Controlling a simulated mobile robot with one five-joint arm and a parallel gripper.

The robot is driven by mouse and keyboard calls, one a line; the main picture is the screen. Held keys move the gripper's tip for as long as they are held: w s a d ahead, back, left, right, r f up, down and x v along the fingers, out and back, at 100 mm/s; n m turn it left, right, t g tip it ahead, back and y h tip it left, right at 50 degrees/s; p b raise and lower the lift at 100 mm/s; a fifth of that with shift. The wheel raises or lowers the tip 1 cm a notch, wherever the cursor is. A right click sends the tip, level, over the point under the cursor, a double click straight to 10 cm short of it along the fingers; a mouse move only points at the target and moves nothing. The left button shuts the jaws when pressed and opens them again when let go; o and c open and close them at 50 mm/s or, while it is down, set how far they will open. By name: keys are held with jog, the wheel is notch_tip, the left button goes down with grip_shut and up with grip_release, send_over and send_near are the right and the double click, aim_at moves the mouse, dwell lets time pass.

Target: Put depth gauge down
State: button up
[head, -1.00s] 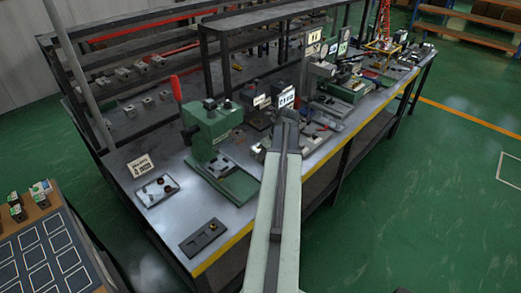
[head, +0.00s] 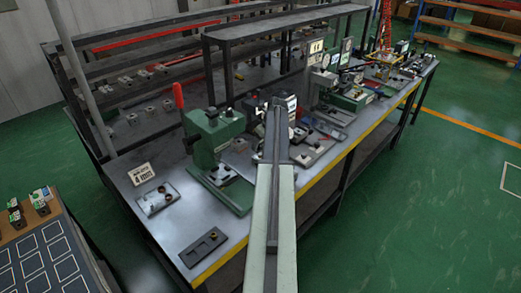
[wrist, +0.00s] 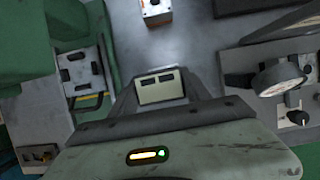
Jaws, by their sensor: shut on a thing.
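My gripper (wrist: 158,88) shows in the wrist view, with its two dark fingers closing in on a pale block with two dark slots. I take this block to be the depth gauge (wrist: 160,92), though only its end shows and the rest is hidden. In the head view my arm reaches over the workbench, and its far end (head: 277,108) is right of the green press. The fingers and the held thing are hidden there behind the arm. In the wrist view the grey bench top (wrist: 190,50) lies below the gripper.
The green press (head: 215,145) with a red handle stands left of my arm.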

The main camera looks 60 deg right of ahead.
aim_at(260, 147)
jog(key=shift+w+d+f+b, duration=0.15)
jog(key=shift+f+b, duration=1)
jog(key=shift+b, duration=0.05)
jog(key=shift+w+d+f+b, duration=0.1)
jog(key=shift+d+f+b, duration=0.05)
jog(key=shift+f+b, duration=1)
jog(key=o, duration=1.7)
jog(key=shift+r, duration=0.1)
jog(key=shift+r+p, duration=0.5)
jog(key=shift+p, duration=0.1)
jog(key=p+v, duration=1.1)
jog(key=v, duration=0.1)
